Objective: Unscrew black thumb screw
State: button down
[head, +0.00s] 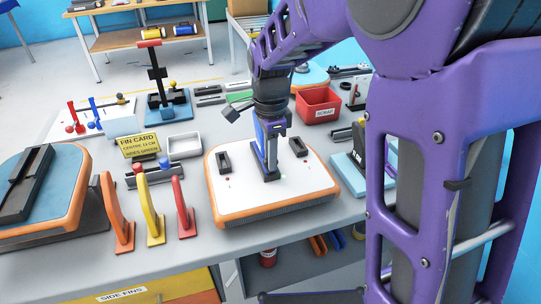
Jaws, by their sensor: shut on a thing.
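A white board with an orange edge (228,197) lies on the grey bench in the middle of the head view. A blue fin (260,134) stands upright at the board's centre, partly behind my gripper. My gripper (270,172) points straight down beside the fin, with its fingertips low over the board's centre. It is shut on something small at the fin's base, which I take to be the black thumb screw. The fingers hide the screw, so I cannot see its threads or how far it is out.
Two black fin boxes (223,160) (298,147) flank the centre. Red, yellow and orange fins (184,208) stand left of the board. A red scrap bin (318,105), a white tray (184,142) and a yellow fin card (139,145) are behind.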

jog(key=shift+n+p, duration=0.35)
jog(key=shift+n, duration=1.35)
jog(key=shift+n+p, duration=0.3)
jog(key=shift+n, duration=1.5)
jog(key=shift+n+p, duration=0.35)
jog(key=shift+n, duration=1.35)
jog(key=shift+n+p, duration=0.4)
jog(key=shift+n, duration=1.3)
